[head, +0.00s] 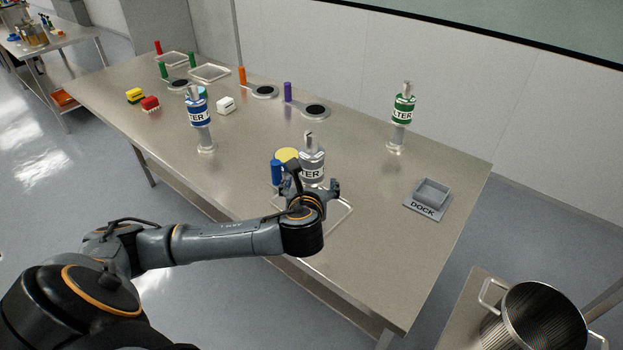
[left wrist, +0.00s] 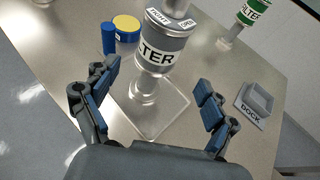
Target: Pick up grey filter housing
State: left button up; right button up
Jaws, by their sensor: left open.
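The grey filter housing (head: 312,163) stands upright on the steel table, its label partly reading "TER" in the head view. In the left wrist view the grey filter housing (left wrist: 164,48) is ahead of the fingers, with a clear stem and base below it. My left gripper (head: 312,190) is open in front of the housing. In the left wrist view my left gripper (left wrist: 155,95) has its fingers spread to either side of the stem, apart from it. The gripper hides the housing's lower part in the head view. My right gripper is not in view.
A square clear tray (head: 335,217) lies by the housing's base. A blue cylinder (head: 276,172) and a yellow-topped can (head: 287,155) stand close on its left. The dock (head: 428,200) is at right. Blue (head: 199,125) and green (head: 402,112) filter housings stand farther off.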

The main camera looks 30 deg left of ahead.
aim_at(311, 176)
pick_arm(q)
jog(key=x, duration=0.3)
jog(key=shift+w+a+f, duration=0.2)
jog(key=shift+w+a, duration=0.05)
jog(key=shift+w, duration=0.15)
jog(key=p+x, duration=0.2)
jog(key=x, duration=0.2)
jog(key=shift+w+a+f, duration=0.1)
jog(key=shift+a, duration=0.15)
jog(key=shift+w+a+f, duration=0.15)
jog(key=shift+w+f, duration=0.05)
jog(key=shift+w, duration=0.05)
jog(key=c, duration=1.6)
jog(key=shift+r, duration=0.1)
